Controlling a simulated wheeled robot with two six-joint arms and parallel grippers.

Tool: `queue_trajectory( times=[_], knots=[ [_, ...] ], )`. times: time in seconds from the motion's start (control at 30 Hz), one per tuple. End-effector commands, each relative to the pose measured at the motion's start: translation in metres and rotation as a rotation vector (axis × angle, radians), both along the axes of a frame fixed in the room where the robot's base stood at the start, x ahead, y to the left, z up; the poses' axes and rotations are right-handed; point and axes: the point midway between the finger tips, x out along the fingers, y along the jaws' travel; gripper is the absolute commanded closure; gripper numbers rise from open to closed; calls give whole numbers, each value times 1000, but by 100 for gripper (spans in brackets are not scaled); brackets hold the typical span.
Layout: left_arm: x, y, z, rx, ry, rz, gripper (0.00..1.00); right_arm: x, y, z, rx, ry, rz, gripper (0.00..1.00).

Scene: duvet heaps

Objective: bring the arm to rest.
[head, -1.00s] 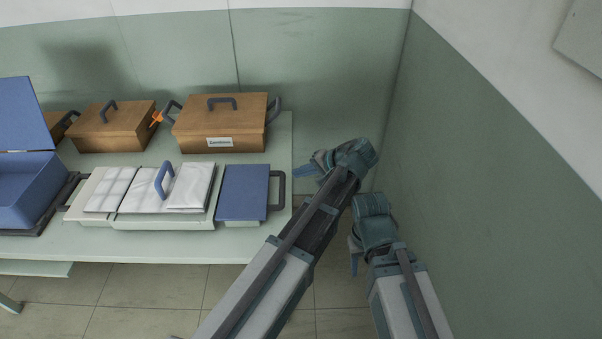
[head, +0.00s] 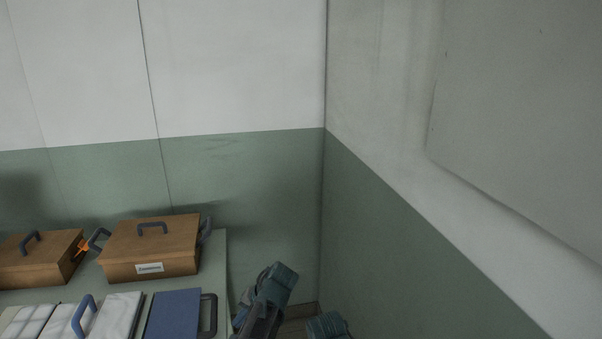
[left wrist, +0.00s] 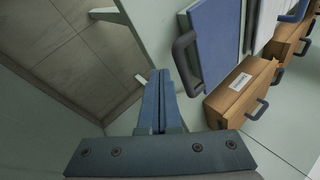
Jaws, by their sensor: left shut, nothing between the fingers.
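My left gripper (head: 243,305) is low in the head view, beside the right end of the table and in front of the green wall. In the left wrist view its two blue fingers (left wrist: 157,100) are shut together with nothing between them. They point toward the table's edge, close to the blue-lidded case. My right wrist (head: 327,326) just shows at the bottom edge of the head view. Its fingers are out of the frame.
The table (head: 216,262) carries wooden boxes (head: 150,250), (head: 38,260), a blue-lidded case (head: 173,315) with a dark handle (head: 209,314), and white folded cloth (head: 117,316). Bare tiled floor (left wrist: 85,70) shows beside the table.

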Motion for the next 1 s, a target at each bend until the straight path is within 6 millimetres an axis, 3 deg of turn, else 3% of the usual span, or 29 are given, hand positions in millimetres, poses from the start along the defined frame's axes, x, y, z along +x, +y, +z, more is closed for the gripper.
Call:
queue_trajectory(
  times=[0.03,0.1,0.4,0.6,1.0],
  knots=[
    [-24,7,-9,-72,13,19,100,0,0,0,0,0,0,50],
    [-41,7,-18,-161,27,33,100,0,0,0,0,0,0,50],
    [-91,-1,-35,-443,42,80,100,0,0,0,0,0,0,50],
    [-117,-11,-38,-599,32,105,100,0,0,0,0,0,0,50],
    [-140,-75,-38,-533,143,-50,100,0,0,0,0,0,0,50]
  ],
)
